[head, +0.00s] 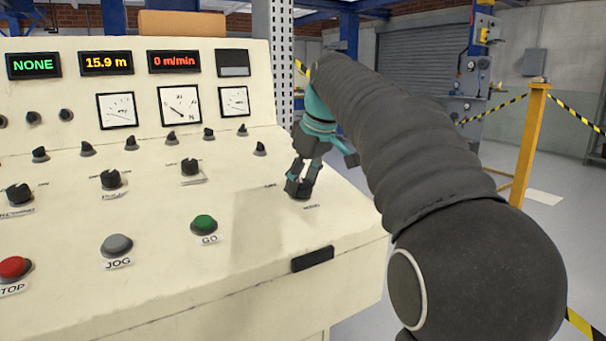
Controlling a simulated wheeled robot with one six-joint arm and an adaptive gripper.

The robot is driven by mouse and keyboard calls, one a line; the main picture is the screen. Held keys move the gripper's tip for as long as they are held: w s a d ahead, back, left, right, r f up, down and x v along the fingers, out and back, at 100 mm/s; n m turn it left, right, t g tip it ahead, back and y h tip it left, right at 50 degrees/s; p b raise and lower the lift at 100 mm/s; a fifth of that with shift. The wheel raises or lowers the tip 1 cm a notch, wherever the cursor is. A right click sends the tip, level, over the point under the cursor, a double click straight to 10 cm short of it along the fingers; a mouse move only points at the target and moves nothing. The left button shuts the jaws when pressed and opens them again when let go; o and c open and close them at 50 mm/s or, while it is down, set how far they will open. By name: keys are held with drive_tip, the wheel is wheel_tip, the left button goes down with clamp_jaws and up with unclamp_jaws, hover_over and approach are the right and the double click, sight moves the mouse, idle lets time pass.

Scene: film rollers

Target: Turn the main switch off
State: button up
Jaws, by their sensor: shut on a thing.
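The cream control console (150,280) fills the left and middle of the head view. My gripper (300,190) is at the right end of its sloping panel, pointing down. Its fingers are shut on a small dark knob low on the panel, which they mostly hide. A small label reading something like "MAINS" lies just below the fingers, too small to read surely. The knob's turned position cannot be told.
On the panel are a green GO button (204,224), a grey JOG button (117,244), a red stop button (14,267) and several black knobs. Displays read NONE, 15.9 m and 0 m/min. A yellow post (530,140) with striped tape stands at right.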

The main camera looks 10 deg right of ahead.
drive_tip(key=n+p, duration=0.1)
drive_tip(key=n, duration=0.1)
drive_tip(key=n+p, duration=0.1)
drive_tip(key=n, duration=0.2)
drive_tip(key=shift+r+n+g+y+p, duration=0.1)
drive_tip(key=shift+n+g+y+p, duration=0.2)
drive_tip(key=shift+p, duration=0.05)
drive_tip(key=n+g, duration=0.1)
drive_tip(key=n, duration=0.4)
drive_tip(key=shift+w, duration=0.1)
drive_tip(key=shift+n, duration=0.3)
drive_tip(key=o, duration=1.2)
drive_tip(key=shift+c, duration=0.2)
drive_tip(key=v, duration=1.2)
drive_tip(key=shift+d, duration=0.1)
